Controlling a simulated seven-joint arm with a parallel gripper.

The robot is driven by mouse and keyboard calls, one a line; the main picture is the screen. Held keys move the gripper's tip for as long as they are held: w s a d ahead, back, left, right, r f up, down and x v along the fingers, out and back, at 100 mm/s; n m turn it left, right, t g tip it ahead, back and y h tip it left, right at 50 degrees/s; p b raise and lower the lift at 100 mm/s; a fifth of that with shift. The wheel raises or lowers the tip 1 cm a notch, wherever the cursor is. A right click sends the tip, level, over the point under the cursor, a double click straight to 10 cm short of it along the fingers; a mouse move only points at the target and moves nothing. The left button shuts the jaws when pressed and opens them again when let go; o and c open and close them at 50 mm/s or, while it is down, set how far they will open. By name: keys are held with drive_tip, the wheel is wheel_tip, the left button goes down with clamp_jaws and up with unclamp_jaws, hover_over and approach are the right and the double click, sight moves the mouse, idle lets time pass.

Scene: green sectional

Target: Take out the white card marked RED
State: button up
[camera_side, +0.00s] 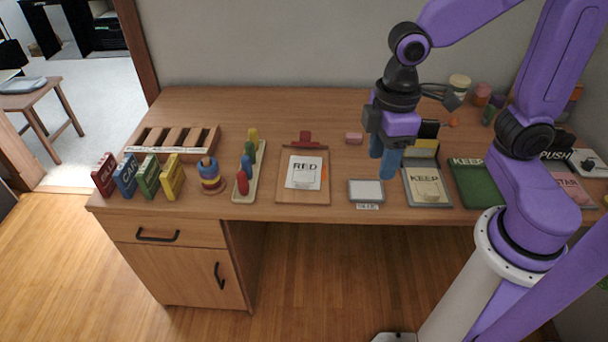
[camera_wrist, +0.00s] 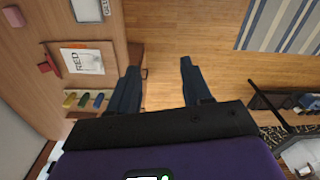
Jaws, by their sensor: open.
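The white card marked RED (camera_side: 301,166) lies on a brown clipboard (camera_side: 304,198) with a red clip (camera_side: 305,138) at its far edge. The card also shows in the wrist view (camera_wrist: 90,63), left of my fingers. An orange mark shows by the card's right side in the side view. My gripper (camera_side: 383,168) is above the desk to the right of the clipboard, fingers pointing down. In the wrist view its two blue fingers (camera_wrist: 160,66) stand apart with nothing between them.
A small grey-framed pad (camera_side: 366,190) lies near my gripper. A KEEP board (camera_side: 427,186) and green KEEP book (camera_side: 474,184) are to the right. Coloured pegs on a tray (camera_side: 245,180), a ring stack (camera_side: 210,176) and several upright coloured blocks (camera_side: 148,176) stand left. The desk behind the clipboard is mostly clear.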

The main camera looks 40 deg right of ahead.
drive_tip(key=w+f+m, duration=0.1)
drive_tip(key=w+f, duration=0.2)
drive_tip(key=w, duration=1)
drive_tip(key=m, duration=0.2)
hover_over(304, 180)
wheel_tip(304, 180, down, 7)
wheel_tip(304, 180, down, 17)
drive_tip(key=shift+r, duration=0.1)
clamp_jaws()
